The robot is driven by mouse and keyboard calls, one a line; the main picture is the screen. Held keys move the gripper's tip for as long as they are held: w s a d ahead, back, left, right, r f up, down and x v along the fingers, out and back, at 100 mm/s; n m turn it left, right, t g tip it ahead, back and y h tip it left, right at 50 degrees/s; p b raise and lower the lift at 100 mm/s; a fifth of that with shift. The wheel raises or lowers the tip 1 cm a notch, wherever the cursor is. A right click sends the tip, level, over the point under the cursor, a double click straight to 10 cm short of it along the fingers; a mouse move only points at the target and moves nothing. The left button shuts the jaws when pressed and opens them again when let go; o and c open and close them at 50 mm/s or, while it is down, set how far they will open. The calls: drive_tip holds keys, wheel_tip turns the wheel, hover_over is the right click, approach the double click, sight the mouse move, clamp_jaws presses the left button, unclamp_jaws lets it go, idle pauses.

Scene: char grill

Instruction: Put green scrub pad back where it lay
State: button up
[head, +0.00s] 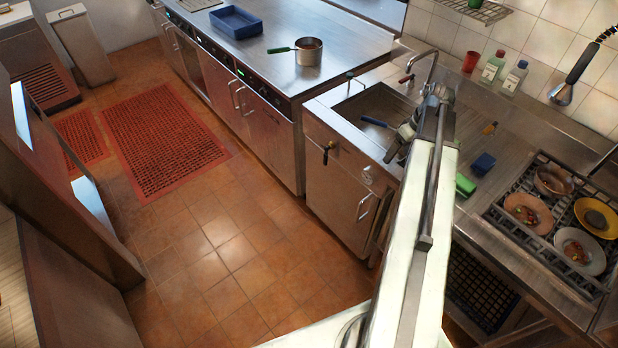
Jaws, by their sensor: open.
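The green scrub pad (465,185) lies on the steel drainboard (478,205), right of my arm and close to its front edge. My gripper (395,150) is over the right side of the sink (365,108), left of the pad and apart from it. Its jaws are open, and I see nothing held in them. My arm crosses the middle of the view and hides part of the counter between the sink and the pad.
A blue sponge (484,163) lies just behind the pad. A rack (508,185) with dirty dishes stands to the right. A blue-handled tool (375,122) is in the sink. Bottles (494,66) and a red cup (471,61) stand by the wall. A pot (308,52) stands on the left counter.

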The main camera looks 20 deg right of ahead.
drive_tip(key=w+a+m+g+h, duration=0.1)
drive_tip(key=w+a+m, duration=0.1)
drive_tip(key=a, duration=3.6)
drive_tip(key=shift+w+f+g+h, duration=0.25)
drive_tip(key=shift+g+h, duration=0.15)
wheel_tip(320, 180, down, 7)
drive_tip(key=b, duration=0.7)
drive_tip(key=shift+w, duration=0.2)
drive_tip(key=shift+f, duration=0.1)
